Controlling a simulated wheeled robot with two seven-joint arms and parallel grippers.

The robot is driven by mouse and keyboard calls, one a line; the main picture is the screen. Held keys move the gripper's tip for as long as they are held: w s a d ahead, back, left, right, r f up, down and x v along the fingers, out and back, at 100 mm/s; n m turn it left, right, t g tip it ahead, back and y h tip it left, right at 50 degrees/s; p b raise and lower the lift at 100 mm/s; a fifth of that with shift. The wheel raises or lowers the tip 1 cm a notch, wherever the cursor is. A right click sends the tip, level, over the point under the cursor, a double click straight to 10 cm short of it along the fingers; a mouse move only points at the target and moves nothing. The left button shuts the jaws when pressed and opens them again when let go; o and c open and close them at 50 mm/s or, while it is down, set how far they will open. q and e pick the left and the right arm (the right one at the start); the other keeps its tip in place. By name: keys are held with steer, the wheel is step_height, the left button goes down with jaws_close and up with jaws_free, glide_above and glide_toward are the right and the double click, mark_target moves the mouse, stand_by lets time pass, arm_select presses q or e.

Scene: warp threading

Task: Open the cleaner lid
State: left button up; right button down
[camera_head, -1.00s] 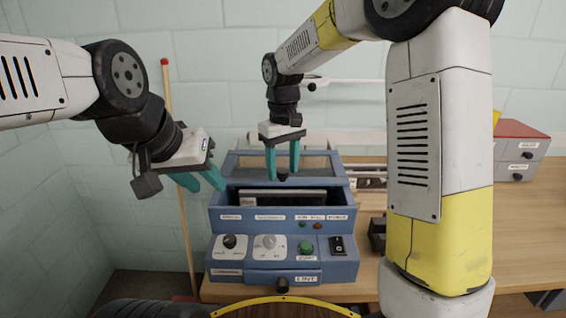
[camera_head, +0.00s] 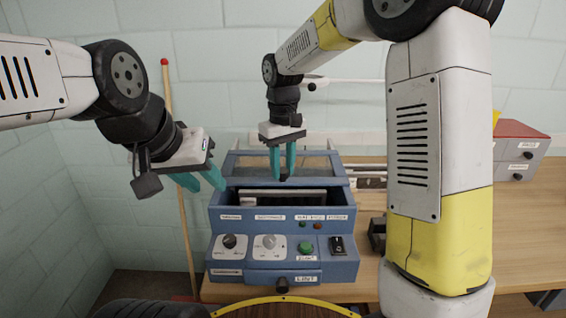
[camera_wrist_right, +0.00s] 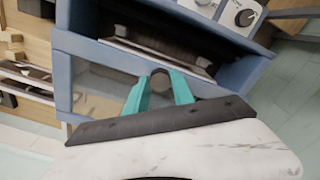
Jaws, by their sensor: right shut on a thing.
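The blue cleaner (camera_head: 340,225) stands on the table, with its lid (camera_head: 325,165), a blue frame around a clear pane, at the back of its top. In front of the lid the box is uncovered, and its inside shows in both views. My right gripper (camera_head: 283,179) is shut on the dark lid knob, which also shows between the teal fingers in the right wrist view (camera_wrist_right: 160,80). The fingers partly hide the knob in the head view. My left gripper (camera_head: 208,186) is open and empty, just left of the cleaner's back left corner.
The cleaner's front panel has knobs, a green button (camera_head: 305,247), a black switch (camera_head: 337,245) and a lower drawer (camera_head: 300,277). A red-tipped wooden pole (camera_head: 166,100) stands at left. A grey box with a red top (camera_head: 520,150) is at the far right.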

mark_target(283, 164)
steer(key=shift+w, duration=0.1)
stand_by(0.8)
steer(key=w, duration=0.8)
steer(key=shift+w, duration=0.35)
steer(key=c, duration=1.1)
jaws_free()
step_height(283, 164, up, 8)
steer(key=shift+f, duration=0.1)
steer(key=shift+s, duration=0.1)
